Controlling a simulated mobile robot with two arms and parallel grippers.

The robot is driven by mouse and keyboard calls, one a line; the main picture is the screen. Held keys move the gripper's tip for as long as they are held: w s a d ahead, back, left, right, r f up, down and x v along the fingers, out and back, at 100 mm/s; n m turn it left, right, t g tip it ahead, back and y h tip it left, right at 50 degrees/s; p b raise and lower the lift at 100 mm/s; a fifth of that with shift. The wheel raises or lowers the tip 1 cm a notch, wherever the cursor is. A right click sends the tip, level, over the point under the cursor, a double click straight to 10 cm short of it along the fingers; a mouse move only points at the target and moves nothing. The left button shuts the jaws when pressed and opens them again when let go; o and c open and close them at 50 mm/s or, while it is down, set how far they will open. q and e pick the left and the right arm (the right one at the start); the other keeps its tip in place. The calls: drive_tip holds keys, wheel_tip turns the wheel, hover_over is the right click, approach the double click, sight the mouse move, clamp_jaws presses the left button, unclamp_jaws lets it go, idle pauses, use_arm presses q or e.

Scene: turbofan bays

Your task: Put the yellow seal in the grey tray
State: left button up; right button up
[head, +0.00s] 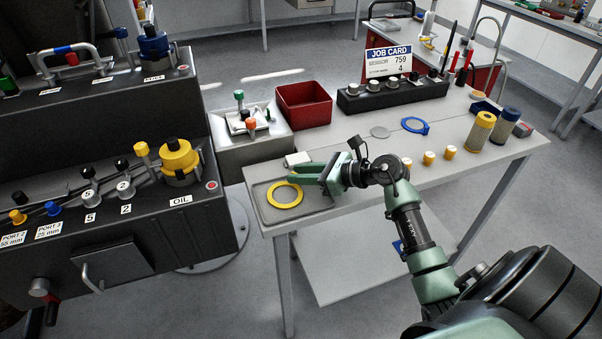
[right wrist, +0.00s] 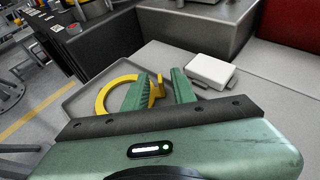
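The yellow seal (head: 285,206) is a flat ring lying in the grey tray (head: 313,204) at the left end of the workbench. My right gripper (head: 290,176) is over the tray, just behind the ring in the head view. In the right wrist view, its green fingers (right wrist: 162,88) stand apart. The left finger covers part of the seal (right wrist: 103,98), and a piece of yellow shows between the fingers. Nothing appears clamped; whether a finger touches the ring cannot be told. My left gripper is not in view.
A white block (head: 297,159) lies behind the tray. The dark oil console (head: 180,222) stands at left.

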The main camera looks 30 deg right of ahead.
drive_tip(key=shift+s+d+r, duration=0.1)
drive_tip(key=shift+s+d, duration=0.1)
drive_tip(key=shift+s, duration=0.05)
drive_tip(key=b+v, duration=0.3)
drive_tip(key=v, duration=0.7)
drive_tip(key=shift+s+d+r+b, duration=0.1)
drive_tip(key=shift+s+b, duration=0.2)
drive_tip(key=shift+s+d+r, duration=0.2)
drive_tip(key=shift+s+r, duration=0.1)
